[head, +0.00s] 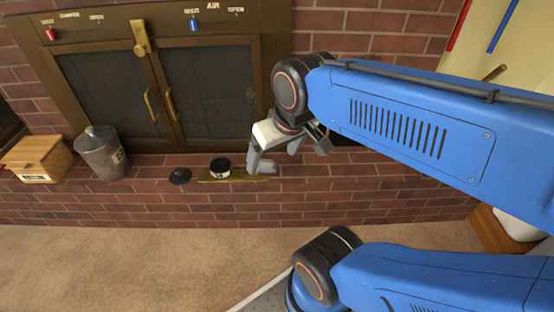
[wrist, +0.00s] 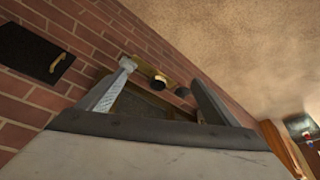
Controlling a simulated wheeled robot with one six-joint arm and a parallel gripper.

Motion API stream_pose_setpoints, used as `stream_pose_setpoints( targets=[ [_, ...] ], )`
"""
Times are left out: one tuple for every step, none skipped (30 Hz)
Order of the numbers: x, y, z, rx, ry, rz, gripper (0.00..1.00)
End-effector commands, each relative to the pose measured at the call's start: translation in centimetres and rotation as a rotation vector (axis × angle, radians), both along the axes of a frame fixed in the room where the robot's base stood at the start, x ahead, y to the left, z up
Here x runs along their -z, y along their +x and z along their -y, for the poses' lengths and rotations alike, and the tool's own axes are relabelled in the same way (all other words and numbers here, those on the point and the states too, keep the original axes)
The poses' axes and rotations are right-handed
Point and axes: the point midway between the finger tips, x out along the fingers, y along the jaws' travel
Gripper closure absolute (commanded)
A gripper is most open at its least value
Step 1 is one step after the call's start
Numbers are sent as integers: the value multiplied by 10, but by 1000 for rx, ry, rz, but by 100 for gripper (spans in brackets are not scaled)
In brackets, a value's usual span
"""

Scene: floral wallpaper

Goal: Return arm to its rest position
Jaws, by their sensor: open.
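My blue arm (head: 400,118) reaches in from the right in the head view. My gripper (head: 278,160) is at its end, in front of the stove and close to the brick hearth ledge. Its fingers are apart with nothing between them. In the wrist view the gripper (wrist: 162,74) shows two spread fingers, with the ledge things beyond them. A small black tin with a pale label (head: 220,169) stands on a flat brass plate (head: 243,178), left of the gripper. A black round disc (head: 180,176) lies left of the plate.
A brass-framed stove (head: 155,85) with two dark doors, handles and labelled levers is set in the brick wall. A grey lidded canister (head: 102,153) and a wooden box (head: 37,158) stand left on the ledge. Beige carpet (head: 130,255) in front is clear.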

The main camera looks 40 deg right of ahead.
Motion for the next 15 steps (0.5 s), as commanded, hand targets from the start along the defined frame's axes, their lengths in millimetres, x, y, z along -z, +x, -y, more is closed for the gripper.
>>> stream_pose_setpoints(
  targets=[
    [-1,-7,-1,-10,-2,10,16],
    [-1,-10,-2,-15,-3,14,16],
    [0,-14,-3,-21,-4,17,16],
    [0,-16,-3,-24,-5,19,16],
    [0,-17,-3,-27,-5,21,16],
    [0,-19,-4,-30,-7,23,16],
    [0,-19,-4,-32,-6,23,16],
    [0,-20,-4,-33,-7,24,16],
    [0,-20,-4,-33,-7,24,16],
    [0,-20,-4,-33,-7,24,16],
    [0,-20,-4,-33,-7,23,16],
    [0,-20,-4,-33,-7,23,16],
    [0,-20,-4,-33,-7,23,16],
    [0,-20,-4,-32,-6,23,16],
    [0,-20,-4,-32,-6,23,16]
  ],
)
